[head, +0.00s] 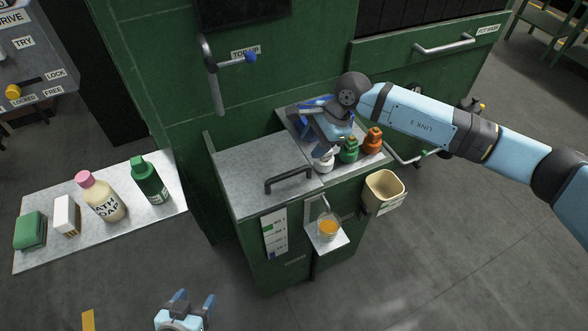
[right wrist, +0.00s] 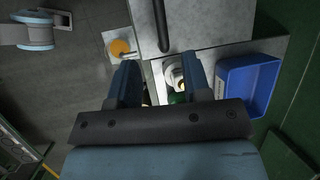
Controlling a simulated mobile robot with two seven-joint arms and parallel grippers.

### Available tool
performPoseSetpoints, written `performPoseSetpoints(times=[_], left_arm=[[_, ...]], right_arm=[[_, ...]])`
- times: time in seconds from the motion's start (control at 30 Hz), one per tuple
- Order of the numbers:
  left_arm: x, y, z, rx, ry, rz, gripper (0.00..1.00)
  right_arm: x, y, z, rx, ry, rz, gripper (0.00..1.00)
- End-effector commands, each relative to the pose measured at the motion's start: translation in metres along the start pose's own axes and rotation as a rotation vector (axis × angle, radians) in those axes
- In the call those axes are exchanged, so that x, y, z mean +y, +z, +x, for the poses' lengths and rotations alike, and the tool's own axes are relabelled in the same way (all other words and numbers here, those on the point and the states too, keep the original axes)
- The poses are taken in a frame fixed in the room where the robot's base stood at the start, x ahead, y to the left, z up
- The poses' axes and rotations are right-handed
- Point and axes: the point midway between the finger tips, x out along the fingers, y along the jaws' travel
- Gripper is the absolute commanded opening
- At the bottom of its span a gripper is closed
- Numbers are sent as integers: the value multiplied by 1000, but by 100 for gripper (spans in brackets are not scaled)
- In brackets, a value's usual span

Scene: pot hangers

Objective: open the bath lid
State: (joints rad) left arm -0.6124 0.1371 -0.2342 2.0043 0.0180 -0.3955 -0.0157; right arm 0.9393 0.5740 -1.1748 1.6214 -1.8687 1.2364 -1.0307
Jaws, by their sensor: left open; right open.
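The bath lid (head: 250,168) is a flat grey metal panel on top of the green cabinet, lying closed, with a dark bar handle (head: 288,180) near its front right edge. In the right wrist view the lid (right wrist: 215,25) and its handle (right wrist: 161,22) show at the top. My right gripper (head: 325,147) is open, above the bottle shelf just right of the lid, apart from the handle. In its wrist view a white-capped bottle (right wrist: 188,74) shows by the right finger; contact cannot be told. My left gripper (head: 194,298) is open and empty, low in front of the cabinet.
Green (head: 349,150) and orange (head: 373,141) bottles and a blue tray (right wrist: 247,83) sit right of the lid. An orange-filled cup (head: 328,228) stands on a small front ledge. A beige bin (head: 383,190) hangs at the right. A side shelf (head: 110,220) holds soap bottles.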

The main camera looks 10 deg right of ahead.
Motion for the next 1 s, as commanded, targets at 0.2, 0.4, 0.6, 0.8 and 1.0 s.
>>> performPoseSetpoints(times=[0.2, 0.4, 0.6, 0.8, 1.0], left_arm=[[1, -5, -3, 4, 0, 4, 65], [1, -4, -4, 1, 0, 8, 65], [1, -2, -4, -1, -1, 10, 65], [0, -3, -4, 1, -1, 11, 65], [0, -5, -5, 5, -1, 11, 65]], right_arm=[[1, 2, 48, -4, 3, 3, 44], [1, 2, 87, -4, 2, 3, 44], [1, 2, 110, -5, 1, 3, 44], [0, 1, 115, -3, -1, 3, 44], [0, 1, 115, -4, -1, 3, 40]])
